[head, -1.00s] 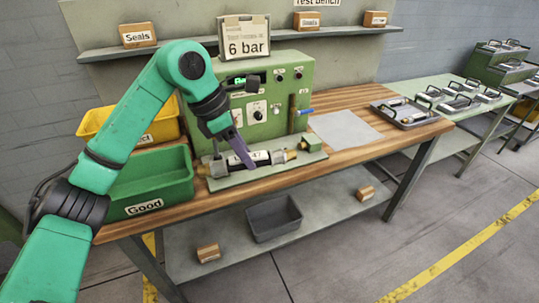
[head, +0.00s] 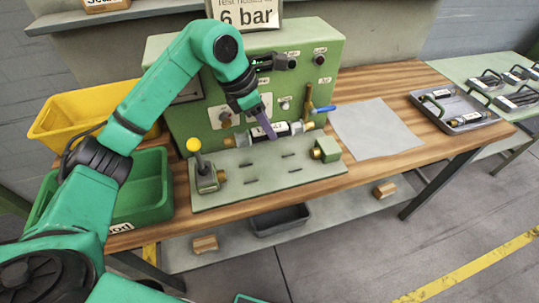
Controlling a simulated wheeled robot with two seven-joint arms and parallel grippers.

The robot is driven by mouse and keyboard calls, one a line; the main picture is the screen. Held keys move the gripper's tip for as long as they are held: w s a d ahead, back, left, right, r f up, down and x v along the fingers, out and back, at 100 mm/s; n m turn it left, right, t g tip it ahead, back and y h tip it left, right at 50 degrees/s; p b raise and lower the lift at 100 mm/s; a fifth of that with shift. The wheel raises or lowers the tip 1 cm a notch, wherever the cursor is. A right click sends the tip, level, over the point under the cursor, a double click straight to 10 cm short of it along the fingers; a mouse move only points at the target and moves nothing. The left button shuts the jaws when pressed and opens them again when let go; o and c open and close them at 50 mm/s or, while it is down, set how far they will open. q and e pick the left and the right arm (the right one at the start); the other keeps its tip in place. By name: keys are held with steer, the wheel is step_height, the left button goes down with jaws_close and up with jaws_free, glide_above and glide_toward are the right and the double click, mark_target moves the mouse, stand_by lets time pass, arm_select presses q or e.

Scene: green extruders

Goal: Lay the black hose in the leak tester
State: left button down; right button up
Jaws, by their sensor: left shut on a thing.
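The black hose (head: 283,130) has a white label and brass ends. My left gripper (head: 268,127), with purple fingers, is shut on its middle. The hose is held roughly level in front of the green leak tester panel (head: 325,70), behind the fixtures in the picture and apparently raised off the base plate. The leak tester's base plate (head: 262,186) has a yellow-knobbed lever clamp (head: 204,175) at its left and a green block with a brass fitting (head: 326,149) at its right. The plate between them is bare, with several dark slots. My right gripper is not in view.
A green bin (head: 148,205) and a yellow bin (head: 75,112) stand left of the tester. A grey sheet (head: 375,130) lies to the right, then a metal tray (head: 470,122) with hoses. A blue-handled valve (head: 322,109) sticks out from the panel.

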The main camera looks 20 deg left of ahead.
arm_select(q)
steer(key=f, duration=0.4)
steer(key=f+p, duration=0.1)
steer(key=f, duration=0.3)
steer(key=f+p, duration=0.1)
steer(key=f, duration=0.3)
steer(key=shift+w, duration=0.35)
steer(key=shift+f, duration=0.35)
steer(key=shift+w+f+b, duration=0.1)
steer(key=shift+f+b, duration=0.05)
steer(key=shift+b, duration=0.15)
steer(key=c, duration=0.5)
jaws_free()
steer(key=shift+c, duration=0.2)
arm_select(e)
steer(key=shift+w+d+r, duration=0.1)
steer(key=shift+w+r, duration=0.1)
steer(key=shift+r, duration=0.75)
